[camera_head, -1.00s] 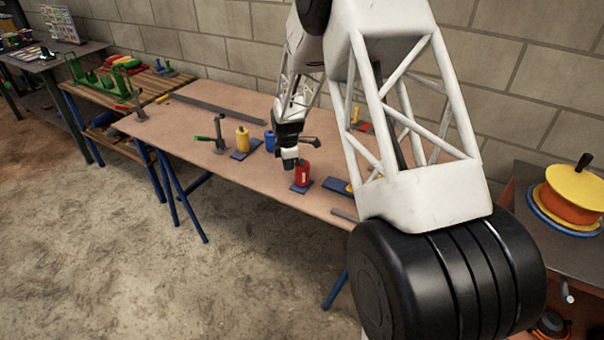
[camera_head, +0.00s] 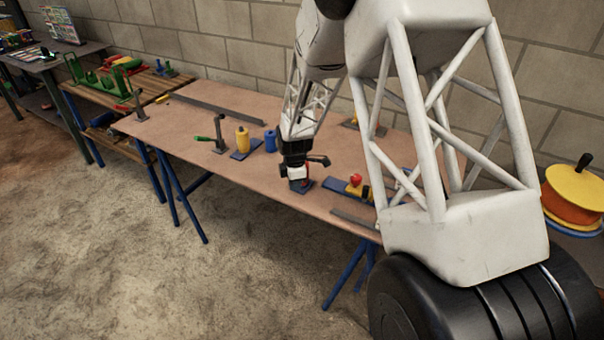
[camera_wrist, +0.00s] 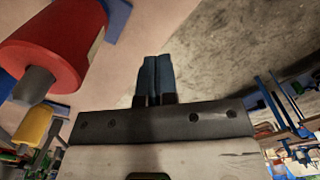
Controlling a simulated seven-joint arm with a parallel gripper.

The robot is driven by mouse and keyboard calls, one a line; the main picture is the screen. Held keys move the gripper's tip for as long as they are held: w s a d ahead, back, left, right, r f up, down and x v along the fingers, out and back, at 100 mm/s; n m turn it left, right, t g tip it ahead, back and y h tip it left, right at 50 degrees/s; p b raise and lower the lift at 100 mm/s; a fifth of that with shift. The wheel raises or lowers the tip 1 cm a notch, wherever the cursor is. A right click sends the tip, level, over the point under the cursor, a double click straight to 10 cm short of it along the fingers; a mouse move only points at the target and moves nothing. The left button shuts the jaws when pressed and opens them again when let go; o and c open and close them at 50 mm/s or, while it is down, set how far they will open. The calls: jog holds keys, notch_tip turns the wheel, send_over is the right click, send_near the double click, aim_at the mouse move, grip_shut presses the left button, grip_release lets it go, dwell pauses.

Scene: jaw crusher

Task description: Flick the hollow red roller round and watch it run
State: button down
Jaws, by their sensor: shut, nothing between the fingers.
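The red roller (camera_wrist: 60,40) shows large at the upper left of the wrist view, with a grey spindle (camera_wrist: 36,84) sticking out of its end. In the head view it stands on a small blue base plate and is almost wholly hidden by my gripper (camera_head: 297,176). My gripper's two blue fingers (camera_wrist: 155,64) are together and empty in the wrist view. They are to the right of the roller there, with a visible gap between. I cannot tell whether any other part of my gripper touches it.
A yellow roller (camera_head: 242,139) and a blue roller (camera_head: 270,141) stand to the left on the brown table (camera_head: 215,180). A blue block with yellow and red parts (camera_head: 352,186) lies to the right. A long grey bar (camera_head: 215,108) lies at the back.

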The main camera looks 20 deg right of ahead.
jog(key=a+r, duration=0.4)
jog(key=a, duration=0.1)
dwell(0.3)
jog(key=shift+r, duration=0.1)
dwell(1.2)
jog(key=s+d+r+m+t, duration=0.1)
jog(key=s+d+r+m, duration=0.2)
jog(key=s+r+m, duration=1.1)
jog(key=s+r, duration=0.3)
jog(key=s, duration=0.5)
jog(key=s+d+r+m+t, duration=0.1)
jog(key=s+r, duration=0.3)
jog(key=s, duration=0.5)
jog(key=s+r+m, duration=0.3)
jog(key=s+r, duration=0.2)
jog(key=s, duration=0.5)
jog(key=shift+d+t, duration=0.3)
jog(key=shift+d, duration=0.05)
